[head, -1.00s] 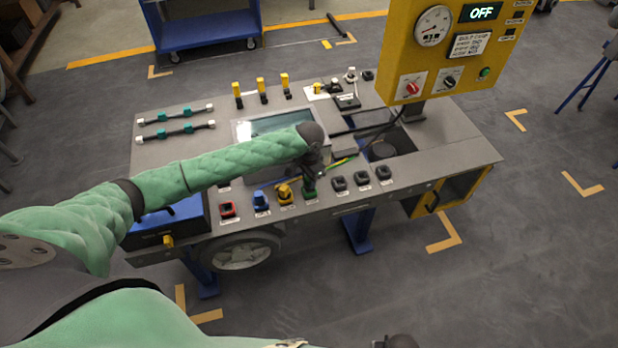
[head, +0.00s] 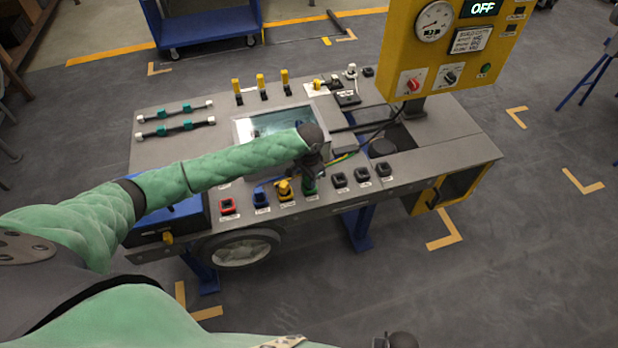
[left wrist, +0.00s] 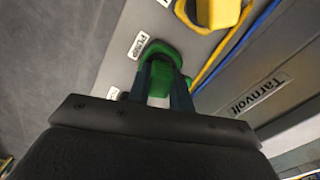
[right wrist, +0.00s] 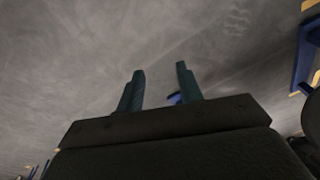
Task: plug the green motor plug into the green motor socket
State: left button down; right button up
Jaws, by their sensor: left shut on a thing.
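The green motor plug (left wrist: 160,90) is between the two fingers of my left gripper (left wrist: 162,82) in the left wrist view; the fingers are shut on it. The green motor socket (left wrist: 152,47) is a darker green rim around the plug's far end. The plug is at the socket, but I cannot tell how deep it sits. In the head view the green socket area (head: 309,188) shows below my left gripper (head: 312,174), which hides most of the plug. My right gripper (right wrist: 160,75) is open and empty over the floor in the right wrist view.
A yellow plug (head: 284,190) and a blue plug (head: 261,198) stand left of the green one, with a red-rimmed socket (head: 227,206) beyond. Black sockets (head: 362,174) lie to the right. Coloured wires (left wrist: 235,45) run beside the plug. A yellow control box (head: 445,50) stands at the back right.

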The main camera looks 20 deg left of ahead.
pick_arm(q)
jog(key=c, duration=1.2)
grip_release()
jog(key=shift+f, duration=0.1)
jog(key=shift+o, duration=0.2)
pick_arm(e)
notch_tip(320, 180, down, 8)
jog(key=s+d, duration=0.1)
pick_arm(q)
jog(key=shift+r+b, duration=0.45)
jog(key=shift+r, duration=0.85)
jog(key=shift+r+b, duration=0.55)
jog(key=shift+r, duration=2.05)
pick_arm(e)
notch_tip(320, 180, up, 7)
jog(key=w+a, duration=0.1)
jog(key=shift+f, duration=0.2)
